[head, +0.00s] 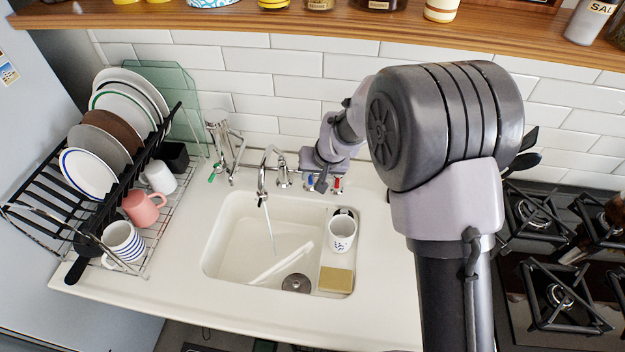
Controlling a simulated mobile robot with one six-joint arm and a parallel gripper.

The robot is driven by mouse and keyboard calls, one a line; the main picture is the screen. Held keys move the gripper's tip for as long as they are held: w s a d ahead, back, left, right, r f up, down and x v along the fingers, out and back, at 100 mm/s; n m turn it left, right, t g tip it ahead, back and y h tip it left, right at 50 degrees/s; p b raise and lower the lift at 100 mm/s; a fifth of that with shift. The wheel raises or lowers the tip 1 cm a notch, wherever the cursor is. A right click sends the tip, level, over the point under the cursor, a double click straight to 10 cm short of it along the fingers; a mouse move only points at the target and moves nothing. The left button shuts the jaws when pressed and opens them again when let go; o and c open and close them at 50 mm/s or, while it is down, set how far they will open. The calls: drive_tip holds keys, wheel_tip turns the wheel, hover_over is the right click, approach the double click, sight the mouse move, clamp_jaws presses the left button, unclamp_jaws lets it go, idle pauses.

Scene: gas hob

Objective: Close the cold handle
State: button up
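A chrome tap (263,175) stands behind the white sink, and a thin stream of water (271,228) runs from its spout into the basin. A blue-marked handle (310,182), which looks like the cold one, and a red-marked handle (338,184) sit on the counter right of the tap. My gripper (322,183) is down at these handles, its dark fingertips between the blue and red marks. Whether it touches the blue handle is too small to tell. Its finger opening is also unclear. My arm hides the wall and counter to the right.
A dish rack (122,262) with plates and mugs stands on the left. The sink (230,262) holds a patterned cup (342,233) and a yellow sponge (336,279) on its right ledge. A gas hob (560,300) is at right. A wooden shelf (330,28) runs above.

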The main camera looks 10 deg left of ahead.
drive_tip(key=shift+x, duration=1.1)
clamp_jaws()
drive_tip(key=p, duration=0.1)
drive_tip(key=r+p, duration=0.1)
drive_tip(key=shift+s+a+m+p, duration=0.15)
drive_tip(key=shift+m+p, duration=0.25)
drive_tip(key=p, duration=0.2)
drive_tip(key=shift+a+r+m+p, duration=0.15)
drive_tip(key=shift+r+m+p, duration=0.05)
drive_tip(key=shift+m+p, duration=0.15)
drive_tip(key=p, duration=0.7)
drive_tip(key=f+m+h+p, duration=0.1)
drive_tip(key=p, duration=0.5)
drive_tip(key=shift+a+f+m+t+p, duration=0.15)
drive_tip(key=shift+a+m+t+p, duration=0.15)
drive_tip(key=shift+a+p, duration=0.1)
